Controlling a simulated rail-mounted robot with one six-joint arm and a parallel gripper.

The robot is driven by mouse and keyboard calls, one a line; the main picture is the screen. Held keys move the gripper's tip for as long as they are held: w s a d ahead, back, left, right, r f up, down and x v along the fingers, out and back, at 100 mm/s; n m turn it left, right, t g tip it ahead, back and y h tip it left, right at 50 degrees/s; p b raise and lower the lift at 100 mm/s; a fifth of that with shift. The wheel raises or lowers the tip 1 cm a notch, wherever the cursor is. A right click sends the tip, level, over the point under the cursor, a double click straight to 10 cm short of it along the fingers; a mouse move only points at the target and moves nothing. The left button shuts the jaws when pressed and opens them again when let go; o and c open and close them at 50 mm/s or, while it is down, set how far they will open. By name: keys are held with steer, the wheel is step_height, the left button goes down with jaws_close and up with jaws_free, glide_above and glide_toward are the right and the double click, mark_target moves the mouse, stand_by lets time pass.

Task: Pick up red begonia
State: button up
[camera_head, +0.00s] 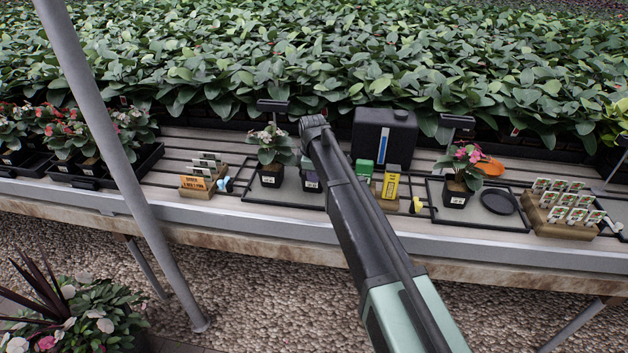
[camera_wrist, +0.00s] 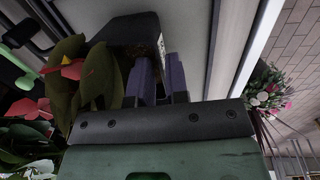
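My gripper shows in the wrist view (camera_wrist: 160,78) as two purple-blue fingers with a narrow dark gap between them. Just past the fingertips is a black pot (camera_wrist: 115,30) with a white label, holding a plant with dark green leaves and red flowers (camera_wrist: 35,108), the red begonia. I cannot tell whether the fingers touch or grip the pot. In the head view a labelled pot (camera_head: 312,186) stands on the bench, mostly behind my arm, which hides its plant and my fingertips.
A pink-white potted plant (camera_head: 272,150) stands left of my arm, a pink-flowered one (camera_head: 463,172) to the right. Green and yellow boxes (camera_head: 390,182) and a black canister (camera_head: 384,138) are close by. Trays of red-flowered plants (camera_head: 75,140) sit at left, behind a grey post (camera_head: 120,150).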

jaws_close()
stand_by(0.7)
steer(key=shift+r, duration=0.1)
stand_by(0.5)
step_height(320, 180, up, 20)
steer(key=p, duration=2)
